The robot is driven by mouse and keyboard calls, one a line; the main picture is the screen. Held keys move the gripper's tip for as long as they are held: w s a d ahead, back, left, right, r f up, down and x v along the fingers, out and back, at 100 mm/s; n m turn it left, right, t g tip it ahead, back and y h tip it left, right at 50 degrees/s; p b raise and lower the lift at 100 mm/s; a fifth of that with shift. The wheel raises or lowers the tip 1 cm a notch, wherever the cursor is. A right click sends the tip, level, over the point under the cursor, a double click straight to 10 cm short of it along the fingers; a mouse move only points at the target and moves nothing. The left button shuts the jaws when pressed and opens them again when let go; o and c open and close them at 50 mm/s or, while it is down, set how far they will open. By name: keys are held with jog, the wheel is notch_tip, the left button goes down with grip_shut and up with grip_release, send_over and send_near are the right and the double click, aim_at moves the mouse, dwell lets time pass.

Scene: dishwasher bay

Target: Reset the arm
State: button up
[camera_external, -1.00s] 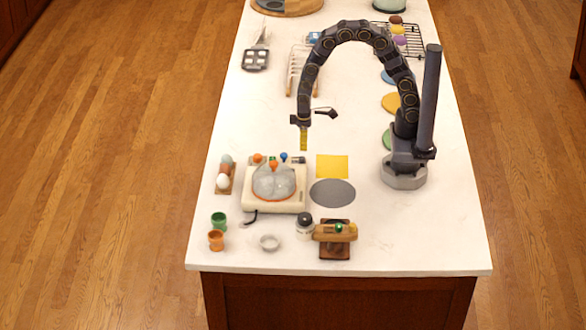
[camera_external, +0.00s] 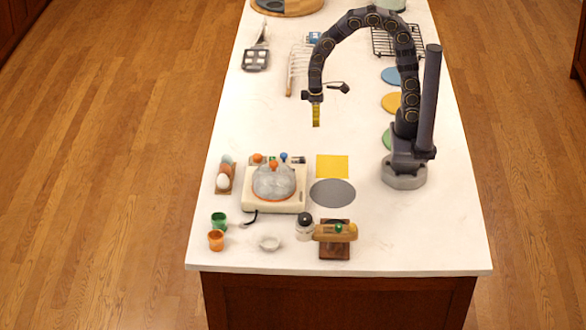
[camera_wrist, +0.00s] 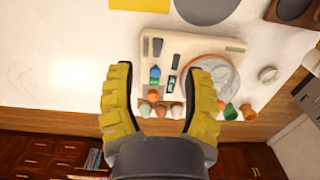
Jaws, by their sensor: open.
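My gripper (camera_external: 316,116) hangs above the white counter from my dark curved arm, with its yellow fingers pointing down. In the wrist view my gripper (camera_wrist: 160,92) shows two yellow ridged fingers spread apart with nothing between them. It is clear of the counter and stands behind the cream cooker (camera_external: 275,198), which has a clear dome with an orange knob. The cooker (camera_wrist: 205,62) shows beyond the fingers in the wrist view.
An egg holder (camera_external: 224,180), a green cup (camera_external: 218,221), an orange cup (camera_external: 216,240) and a small white bowl (camera_external: 269,243) are near the cooker. A yellow square (camera_external: 332,166) and a grey disc (camera_external: 332,193) lie right of it. The counter's middle is clear.

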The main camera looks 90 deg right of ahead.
jog(key=s+r, duration=0.4)
jog(key=s, duration=0.5)
jog(key=s+r+g, duration=0.1)
jog(key=s+r, duration=0.4)
jog(key=s, duration=0.4)
jog(key=shift+s+d+r, duration=0.15)
jog(key=shift+s+d, duration=0.05)
jog(key=shift+s, duration=0.2)
